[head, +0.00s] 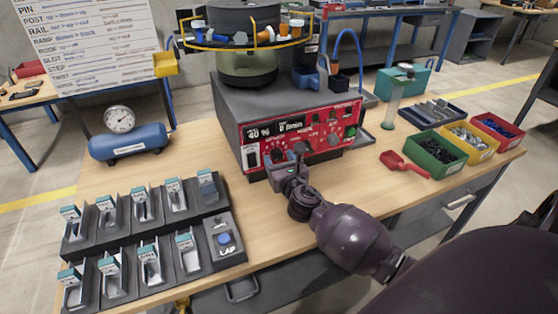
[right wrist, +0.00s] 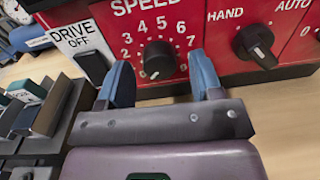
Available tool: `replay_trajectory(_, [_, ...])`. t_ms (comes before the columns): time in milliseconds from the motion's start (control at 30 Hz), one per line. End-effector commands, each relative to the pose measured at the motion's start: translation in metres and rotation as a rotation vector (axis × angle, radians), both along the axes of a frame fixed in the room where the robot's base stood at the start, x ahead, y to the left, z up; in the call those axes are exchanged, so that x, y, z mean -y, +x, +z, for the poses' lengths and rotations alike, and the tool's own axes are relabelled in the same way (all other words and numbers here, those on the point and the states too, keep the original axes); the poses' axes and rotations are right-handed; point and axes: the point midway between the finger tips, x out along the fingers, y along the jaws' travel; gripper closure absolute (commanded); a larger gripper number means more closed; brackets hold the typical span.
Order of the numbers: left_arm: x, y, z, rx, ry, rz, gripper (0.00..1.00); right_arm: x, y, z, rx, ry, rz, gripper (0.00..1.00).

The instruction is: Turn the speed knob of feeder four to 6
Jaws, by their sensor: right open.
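The red control panel (head: 330,127) is on the front of the grey bowl feeder (head: 285,92). In the right wrist view the black speed knob (right wrist: 158,60) sits under the word SPEED, inside an arc of white numbers. A small pale mark shows at its lower left, away from the 6 on the upper right. My right gripper (right wrist: 161,72) is open, with one blue finger on each side of the knob and a gap to it. In the head view the right gripper (head: 288,163) is close to the panel's lower left. My left gripper is out of view.
The black tray rack (head: 130,245), blue tank (head: 130,143), red scoop (head: 403,164) and green bin (head: 437,152) stand on the bench.

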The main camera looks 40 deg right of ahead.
Motion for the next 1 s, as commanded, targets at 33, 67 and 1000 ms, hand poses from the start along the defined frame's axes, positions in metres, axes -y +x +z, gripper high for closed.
replay_trajectory(33, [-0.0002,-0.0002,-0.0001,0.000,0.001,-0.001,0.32,0.0005,0.0012,0.0000,0.000,0.000,0.000,0.41])
replay_trajectory(67, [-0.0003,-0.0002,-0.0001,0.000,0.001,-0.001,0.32,0.0005,0.0015,0.0001,0.000,0.000,0.000,0.41])
replay_trajectory(1000, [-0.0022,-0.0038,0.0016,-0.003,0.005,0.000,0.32,0.0003,0.0014,0.0012,0.018,0.072,0.000,0.90])
